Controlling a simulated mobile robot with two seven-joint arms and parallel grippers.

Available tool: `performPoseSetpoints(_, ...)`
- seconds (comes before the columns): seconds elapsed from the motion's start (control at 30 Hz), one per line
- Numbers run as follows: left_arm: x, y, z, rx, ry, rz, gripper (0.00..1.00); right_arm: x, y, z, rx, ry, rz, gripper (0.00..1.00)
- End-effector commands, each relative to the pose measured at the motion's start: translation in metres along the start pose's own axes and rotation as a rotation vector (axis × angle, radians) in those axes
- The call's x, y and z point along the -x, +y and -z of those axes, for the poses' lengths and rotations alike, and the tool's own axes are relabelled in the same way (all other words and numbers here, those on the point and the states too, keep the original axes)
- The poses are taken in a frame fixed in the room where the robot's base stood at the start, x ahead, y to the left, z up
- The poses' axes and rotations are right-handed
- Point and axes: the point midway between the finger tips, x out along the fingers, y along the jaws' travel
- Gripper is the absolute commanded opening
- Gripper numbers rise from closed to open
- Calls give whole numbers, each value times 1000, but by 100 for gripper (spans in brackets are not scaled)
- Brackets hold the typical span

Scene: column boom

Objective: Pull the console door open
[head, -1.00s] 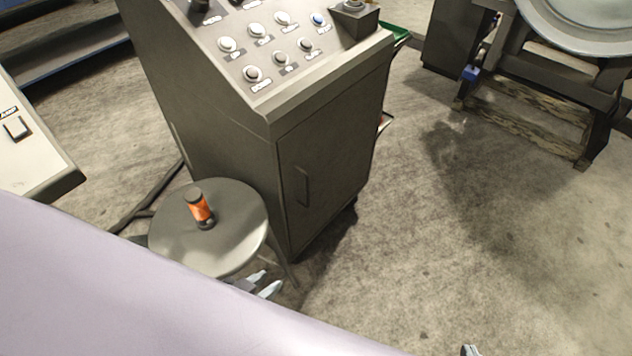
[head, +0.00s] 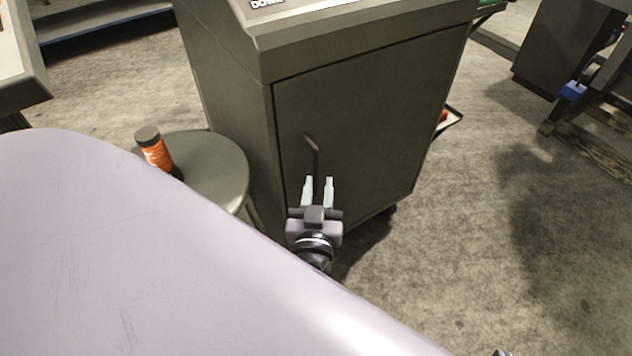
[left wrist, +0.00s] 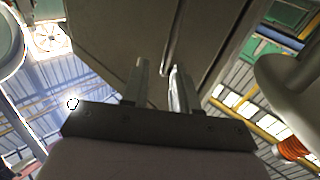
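The grey console (head: 225,80) stands ahead with its front door (head: 390,110) closed flush. The door's slim upright handle (head: 313,152) is near the door's left edge. My left gripper (head: 318,182) is open and empty, its fingers pointing up at the handle's lower end. In the left wrist view the handle (left wrist: 175,35) runs down to between the two fingertips (left wrist: 160,68), closer to the right finger. I cannot tell whether they touch it. A small pale tip at the bottom edge of the head view (head: 502,352) may be my right gripper; the rest is hidden.
A round grey stool (head: 215,165) stands close left of the console, with an orange, dark-capped container (head: 155,150) on it. The stool also shows in the left wrist view (left wrist: 290,80). The floor (head: 470,240) right of the console is clear. A dark stand with a blue part (head: 573,90) is farther right.

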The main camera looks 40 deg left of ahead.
Motion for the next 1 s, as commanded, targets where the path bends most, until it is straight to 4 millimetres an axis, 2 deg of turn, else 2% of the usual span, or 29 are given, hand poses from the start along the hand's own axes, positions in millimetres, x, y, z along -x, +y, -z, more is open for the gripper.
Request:
performPoseSetpoints(0.03, -1, -2, -13, -11, -19, 28, 29, -4, -1, -6, 1, 4, 3, 0)
performPoseSetpoints(0.13, -2, -6, -21, -28, -46, 64, 29, -5, -2, -6, 3, 8, 6, 0)
performPoseSetpoints(0.27, -13, -9, -23, -35, -54, 76, 29, -6, -4, -5, 6, 16, 11, 0)
performPoseSetpoints(0.5, -50, -12, -25, -36, -52, 74, 29, -11, -10, -3, -5, 36, 31, 0)
performPoseSetpoints(0.63, -65, -13, -26, -35, -53, 75, 29, -14, -13, -3, -25, 42, 47, 0)
performPoseSetpoints(0.77, -72, -13, -25, -36, -54, 75, 29, -15, -14, -2, -35, 46, 56, 0)
performPoseSetpoints(1.0, -73, -14, -25, -36, -55, 74, 29, -14, -15, -1, -37, 46, 57, 0)
